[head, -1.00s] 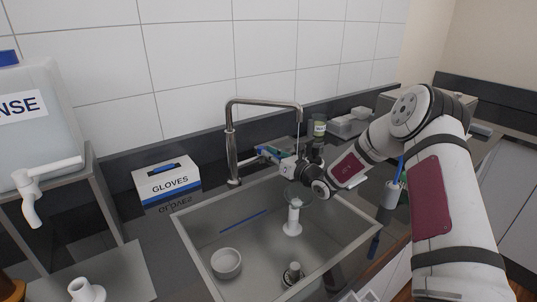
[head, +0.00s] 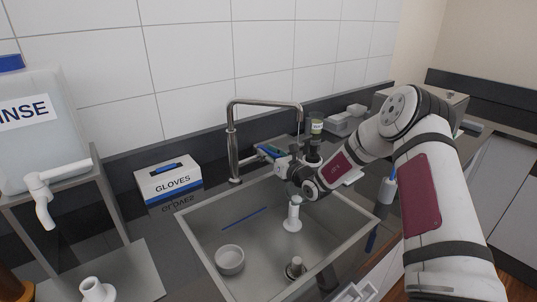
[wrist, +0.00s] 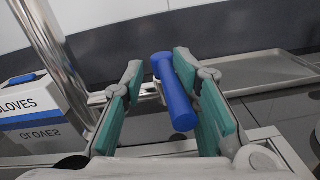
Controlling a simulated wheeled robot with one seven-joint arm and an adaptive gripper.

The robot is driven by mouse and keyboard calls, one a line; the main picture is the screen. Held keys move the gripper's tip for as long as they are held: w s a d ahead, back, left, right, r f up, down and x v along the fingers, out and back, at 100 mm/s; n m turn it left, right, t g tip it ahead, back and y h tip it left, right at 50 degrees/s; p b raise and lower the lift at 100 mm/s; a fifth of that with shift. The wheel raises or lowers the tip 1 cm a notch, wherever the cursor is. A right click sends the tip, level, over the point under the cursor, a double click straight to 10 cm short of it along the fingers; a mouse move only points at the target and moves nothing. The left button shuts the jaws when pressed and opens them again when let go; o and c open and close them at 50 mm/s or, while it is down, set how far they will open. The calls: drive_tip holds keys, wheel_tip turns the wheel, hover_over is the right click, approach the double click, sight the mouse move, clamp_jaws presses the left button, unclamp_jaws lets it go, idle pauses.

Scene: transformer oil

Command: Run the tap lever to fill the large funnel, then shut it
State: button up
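The tap (head: 232,150) is a silver column with a squared spout arching right over the sink. Its blue lever (wrist: 178,95) lies between the teal finger pads in the wrist view, with gaps on the sides. My gripper (wrist: 165,110) is open around the lever; in the head view it (head: 281,166) is beside the tap, under the spout. A white funnel-like piece (head: 293,214) stands upright in the sink; its top is partly hidden behind my gripper, so I cannot see what it holds. I see no clear stream of water.
The sink (head: 252,262) also holds a white bowl (head: 229,260), a blue rod (head: 245,218) and a small fitting (head: 295,268). A gloves box (head: 168,184) stands left of the tap. A rinse tank (head: 42,130) with a white spigot is at far left. A tray (wrist: 265,72) lies behind the lever.

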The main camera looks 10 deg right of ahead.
drive_tip(key=shift+s+d, duration=0.15)
drive_tip(key=shift+d, duration=0.05)
idle(0.3)
drive_tip(key=v, duration=1.1)
drive_tip(key=shift+s+d, duration=0.15)
drive_tip(key=shift+s, duration=0.25)
drive_tip(key=c, duration=0.3)
drive_tip(key=shift+w+d+n, duration=0.2)
drive_tip(key=shift+w+n, duration=0.05)
drive_tip(key=shift+n, duration=0.15)
clamp_jaws()
drive_tip(key=w+d+n+y+b, duration=0.1)
drive_tip(key=n, duration=0.2)
drive_tip(key=d+n+b, duration=0.1)
drive_tip(key=n+b, duration=0.1)
drive_tip(key=n, duration=0.1)
drive_tip(key=w+n+y+b, duration=0.1)
drive_tip(key=n+b, duration=0.1)
drive_tip(key=n, duration=0.1)
drive_tip(key=shift+w+d+r+y, duration=0.3)
drive_tip(key=shift+w+d, duration=0.05)
drive_tip(key=shift+d, duration=0.05)
drive_tip(key=d+n+g+y+b, duration=0.2)
drive_tip(key=d+n+g+b, duration=0.3)
drive_tip(key=n, duration=1.1)
drive_tip(key=w+a+t, duration=0.1)
drive_tip(key=w+a, duration=0.6)
drive_tip(key=shift+w+f+n+b, duration=0.15)
drive_tip(key=shift+f+n+b, duration=0.05)
drive_tip(key=shift+n+b, duration=0.15)
